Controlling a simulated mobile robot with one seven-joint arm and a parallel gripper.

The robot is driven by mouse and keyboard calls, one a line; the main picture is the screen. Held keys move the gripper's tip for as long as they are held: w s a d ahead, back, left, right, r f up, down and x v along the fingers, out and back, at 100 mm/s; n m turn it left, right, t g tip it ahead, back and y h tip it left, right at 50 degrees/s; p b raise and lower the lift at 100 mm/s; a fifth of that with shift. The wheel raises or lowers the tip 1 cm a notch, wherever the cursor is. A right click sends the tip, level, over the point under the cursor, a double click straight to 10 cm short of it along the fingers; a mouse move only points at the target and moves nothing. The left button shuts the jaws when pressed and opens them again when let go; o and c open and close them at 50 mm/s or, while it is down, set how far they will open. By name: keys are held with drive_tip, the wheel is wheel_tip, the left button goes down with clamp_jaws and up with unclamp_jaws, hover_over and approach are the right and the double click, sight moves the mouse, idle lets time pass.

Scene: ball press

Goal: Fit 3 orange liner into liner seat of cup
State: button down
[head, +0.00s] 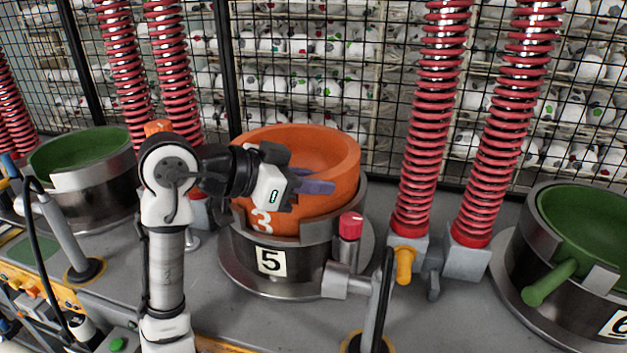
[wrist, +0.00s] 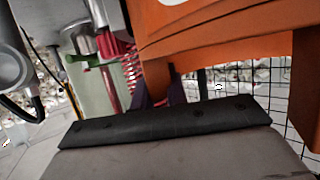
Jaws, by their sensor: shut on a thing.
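The orange liner (head: 325,170), a round bowl marked with a white 3, is at the metal cup (head: 305,268) labelled 5. Its lower part is behind the cup's front wall and its upper part stands above the rim. I cannot tell whether it is fully seated. My gripper (head: 315,187), with purple fingers, is shut on the orange liner at its front side. In the wrist view the liner's orange wall (wrist: 215,30) fills the upper right. The dark fingers (wrist: 165,98) reach up to it, and the exact contact is hidden.
A cup with a green liner (head: 85,150) stands at the left and another green liner (head: 585,225) at the right. A red-capped fitting (head: 350,226) is on the cup's right front. Red springs (head: 430,130) and a wire mesh stand behind.

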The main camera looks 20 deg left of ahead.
sight(300, 204)
drive_tip(key=shift+f, duration=0.1)
drive_tip(key=shift+f+b, duration=0.8)
drive_tip(key=shift+f, duration=0.15)
drive_tip(key=shift+s+f+b, duration=0.2)
drive_tip(key=shift+f+b, duration=0.15)
drive_tip(key=shift+f, duration=0.05)
drive_tip(key=c, duration=1.3)
unclamp_jaws()
drive_tip(key=shift+d+f, duration=0.1)
drive_tip(key=shift+s+a+f, duration=0.15)
drive_tip(key=shift+s+a, duration=0.5)
drive_tip(key=shift+a, duration=0.3)
drive_tip(key=shift+s+a, duration=1.75)
drive_tip(key=shift+a, duration=0.15)
